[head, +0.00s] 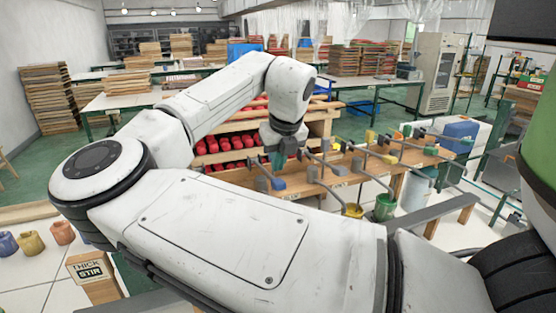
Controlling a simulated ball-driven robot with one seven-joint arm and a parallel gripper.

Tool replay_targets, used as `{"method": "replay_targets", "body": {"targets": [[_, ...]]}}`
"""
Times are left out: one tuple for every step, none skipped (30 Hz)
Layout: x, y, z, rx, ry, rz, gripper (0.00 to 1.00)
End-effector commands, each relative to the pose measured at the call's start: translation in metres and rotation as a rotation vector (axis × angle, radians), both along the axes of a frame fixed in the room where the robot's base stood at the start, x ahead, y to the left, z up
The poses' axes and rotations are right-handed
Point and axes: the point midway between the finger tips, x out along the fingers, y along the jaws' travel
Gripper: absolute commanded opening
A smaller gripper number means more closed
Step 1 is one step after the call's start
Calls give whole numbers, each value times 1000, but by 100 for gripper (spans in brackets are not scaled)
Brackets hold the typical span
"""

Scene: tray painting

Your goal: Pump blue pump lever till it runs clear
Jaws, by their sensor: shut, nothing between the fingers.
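The pump bench (340,179) is a wooden rail with several pump levers and coloured pads. A small blue pad (278,184), which looks like the blue pump lever's end, is at its left end, beside a grey block (262,184). My gripper (278,163) hangs from my arm just above the blue pad, shut and empty. It looks a little apart from the pad, but I cannot tell whether they touch. My forearm hides the area below the pad, so no blue outlet or liquid shows.
A yellow bucket (353,211) and a green bucket (385,208) stand under the bench, with a pale bucket (417,192) to their right. Red items fill a wooden rack (325,128) behind. Small pots (31,243) and a "thick stir" box (91,268) are at the lower left.

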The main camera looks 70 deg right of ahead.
Motion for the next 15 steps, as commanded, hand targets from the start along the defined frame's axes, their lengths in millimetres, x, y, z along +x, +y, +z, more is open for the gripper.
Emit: {"method": "replay_targets", "body": {"targets": [[0,0,-5,1,2,0,0],[0,0,-7,1,2,0,0],[0,0,-10,1,2,0,0],[0,0,-12,1,2,0,0],[0,0,-13,1,2,0,0],[0,0,-16,0,1,0,0],[0,0,-18,0,1,0,0],[0,0,-20,0,1,0,0],[0,0,-22,0,1,0,0],[0,0,-24,0,1,0,0],[0,0,-26,0,1,0,0],[0,0,-29,0,1,0,0],[0,0,-31,1,2,0,0],[0,0,-33,1,2,0,0],[0,0,-35,1,2,0,0]]}}
